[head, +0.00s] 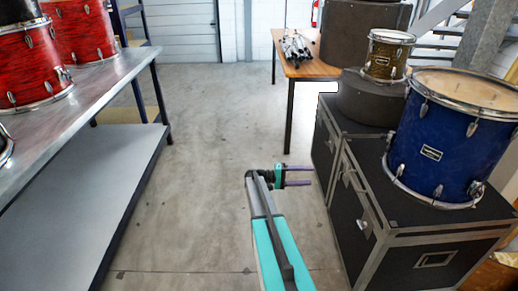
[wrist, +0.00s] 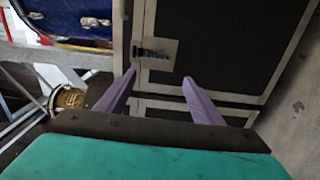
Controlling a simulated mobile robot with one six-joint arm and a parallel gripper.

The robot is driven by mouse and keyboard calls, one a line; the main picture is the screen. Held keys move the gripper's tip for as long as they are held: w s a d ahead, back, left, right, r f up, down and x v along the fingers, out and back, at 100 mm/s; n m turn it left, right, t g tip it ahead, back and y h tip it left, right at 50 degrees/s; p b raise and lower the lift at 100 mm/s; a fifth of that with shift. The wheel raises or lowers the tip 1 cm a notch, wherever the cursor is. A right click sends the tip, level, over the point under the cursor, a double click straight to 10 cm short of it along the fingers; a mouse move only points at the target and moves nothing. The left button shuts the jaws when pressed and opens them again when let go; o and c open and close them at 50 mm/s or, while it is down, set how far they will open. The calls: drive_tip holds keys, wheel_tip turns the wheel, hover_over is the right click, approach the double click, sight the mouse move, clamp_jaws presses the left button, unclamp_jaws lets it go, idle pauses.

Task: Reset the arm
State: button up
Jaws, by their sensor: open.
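My gripper (head: 300,176) is in the middle of the head view, over the open floor and just left of the black flight cases. Its two purple fingers point right, towards the cases, and are apart with nothing between them. In the wrist view my gripper (wrist: 157,88) shows the same spread fingers, with a black case (wrist: 225,45) and its metal latch beyond them. I cannot tell the exact gap between the fingertips and the case.
Black flight cases (head: 432,260) stand at right, carrying a blue drum (head: 432,145) and a small gold-brown drum (head: 388,57). A metal bench (head: 75,112) with red drums (head: 80,30) is at left. A wooden table (head: 312,68) stands behind. The floor (head: 185,180) between is clear.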

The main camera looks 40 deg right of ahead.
drive_tip(key=w+a+n+t+h+p, duration=0.1)
drive_tip(key=w+a+p, duration=0.1)
drive_tip(key=a, duration=0.2)
drive_tip(key=w+a+n+t+p, duration=0.1)
drive_tip(key=w+a+p, duration=0.1)
drive_tip(key=a+p, duration=0.15)
drive_tip(key=s+a+f+n+t+y+p, duration=0.1)
drive_tip(key=s+a+f+n+p, duration=0.2)
drive_tip(key=a, duration=1)
drive_tip(key=s+a+f+y+p, duration=0.2)
drive_tip(key=s+a+y, duration=0.3)
drive_tip(key=s+a, duration=0.4)
drive_tip(key=s+a+f+n+t+y+p, duration=0.1)
drive_tip(key=s+a+f+y+p, duration=0.1)
drive_tip(key=s+a, duration=0.8)
drive_tip(key=s+a+f+n+t+y+p, duration=0.1)
drive_tip(key=s+a+f+y+p, duration=0.2)
drive_tip(key=a, duration=1.7)
drive_tip(key=s+y+p, duration=0.1)
drive_tip(key=s+y, duration=0.3)
drive_tip(key=s, duration=0.3)
drive_tip(key=shift+y, duration=0.3)
